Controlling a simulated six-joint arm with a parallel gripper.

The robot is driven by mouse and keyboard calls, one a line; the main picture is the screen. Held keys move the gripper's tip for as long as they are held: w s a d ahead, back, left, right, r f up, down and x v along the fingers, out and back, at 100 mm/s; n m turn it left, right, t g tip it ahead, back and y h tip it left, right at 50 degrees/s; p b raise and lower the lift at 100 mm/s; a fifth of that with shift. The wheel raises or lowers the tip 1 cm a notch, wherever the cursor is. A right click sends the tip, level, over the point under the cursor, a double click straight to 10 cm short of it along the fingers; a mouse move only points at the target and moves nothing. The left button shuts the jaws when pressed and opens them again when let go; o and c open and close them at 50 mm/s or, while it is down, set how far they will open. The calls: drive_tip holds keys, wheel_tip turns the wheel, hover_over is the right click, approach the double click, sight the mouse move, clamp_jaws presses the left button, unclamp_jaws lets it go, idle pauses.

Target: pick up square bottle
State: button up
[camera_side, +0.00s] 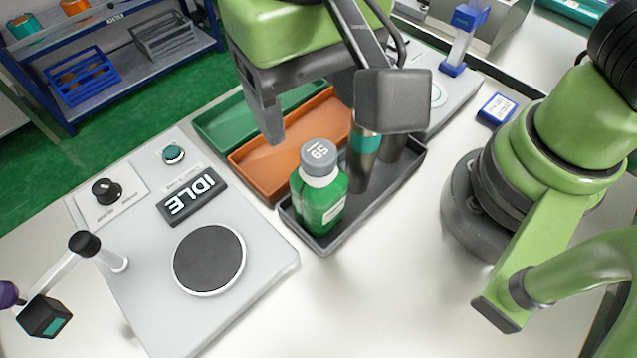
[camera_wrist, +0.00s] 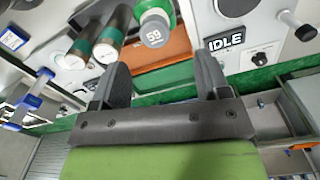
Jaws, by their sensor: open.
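A green bottle with a grey cap marked 59 (camera_side: 320,205) stands upright at the near end of a dark grey tray (camera_side: 327,243). Its body looks flat-sided. In the wrist view its cap (camera_wrist: 154,27) shows at the top, just beyond the span between my two fingers. My gripper (camera_side: 318,118) is open and empty, above and a little behind the bottle, not touching it. In the wrist view my gripper (camera_wrist: 163,72) has both fingers wide apart with nothing between them. One finger is partly hidden in the side view.
Dark cylinders with teal bands (camera_side: 366,141) stand behind the bottle in the same tray, close to it. Orange (camera_side: 250,165) and green (camera_side: 215,128) trays lie to the left. A grey machine with an IDLE display (camera_side: 192,196) stands at the left front.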

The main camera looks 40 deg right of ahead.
sight(319, 153)
drive_tip(key=f, duration=0.8)
drive_tip(key=shift+s+d, duration=0.3)
clamp_jaws()
